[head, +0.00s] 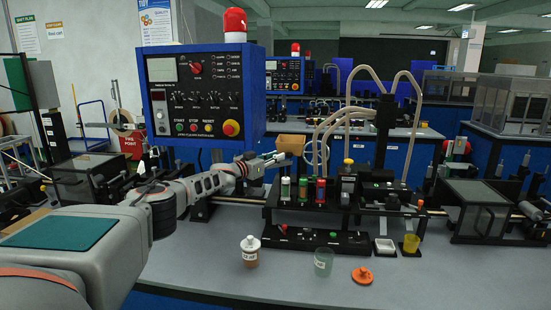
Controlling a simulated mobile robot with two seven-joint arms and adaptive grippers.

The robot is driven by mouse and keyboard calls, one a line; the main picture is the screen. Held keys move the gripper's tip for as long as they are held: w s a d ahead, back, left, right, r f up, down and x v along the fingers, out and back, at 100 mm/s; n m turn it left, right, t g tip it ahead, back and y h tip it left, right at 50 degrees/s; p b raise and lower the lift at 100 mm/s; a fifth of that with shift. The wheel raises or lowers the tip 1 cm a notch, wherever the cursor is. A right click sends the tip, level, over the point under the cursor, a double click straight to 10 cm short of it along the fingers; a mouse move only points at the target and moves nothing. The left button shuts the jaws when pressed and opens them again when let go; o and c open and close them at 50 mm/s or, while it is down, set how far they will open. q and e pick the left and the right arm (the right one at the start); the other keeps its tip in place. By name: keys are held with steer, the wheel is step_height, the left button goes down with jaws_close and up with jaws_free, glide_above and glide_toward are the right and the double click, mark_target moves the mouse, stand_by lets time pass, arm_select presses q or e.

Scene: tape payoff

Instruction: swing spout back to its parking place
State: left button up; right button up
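My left arm comes in from the left, and its gripper (279,158) points right, in front of the lower right corner of the blue control panel, at the left end of the dark dispensing station (320,213). Its fingers are too small to tell whether they are open or shut, or touching anything. I cannot pick out the spout for certain. Pale curved tubes (327,122) arch over the station behind and right of the gripper. A dark nozzle-like part (393,200) stands at the station's right side. My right gripper is not in view.
A blue control panel (200,95) with a red lamp stands behind my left arm. A white-capped bottle (250,251), a greenish cup (323,262) and an orange lid (362,275) stand at the front.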

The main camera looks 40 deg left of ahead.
arm_select(q)
steer(key=shift+o, duration=0.6)
steer(key=shift+s+f, duration=0.1)
steer(key=shift+s+a+f, duration=0.1)
steer(key=shift+s+a, duration=0.05)
steer(key=shift+s, duration=0.9)
steer(key=s+a, duration=0.1)
steer(key=s, duration=0.8)
steer(key=shift+s+r, duration=0.2)
steer(key=shift+s, duration=0.1)
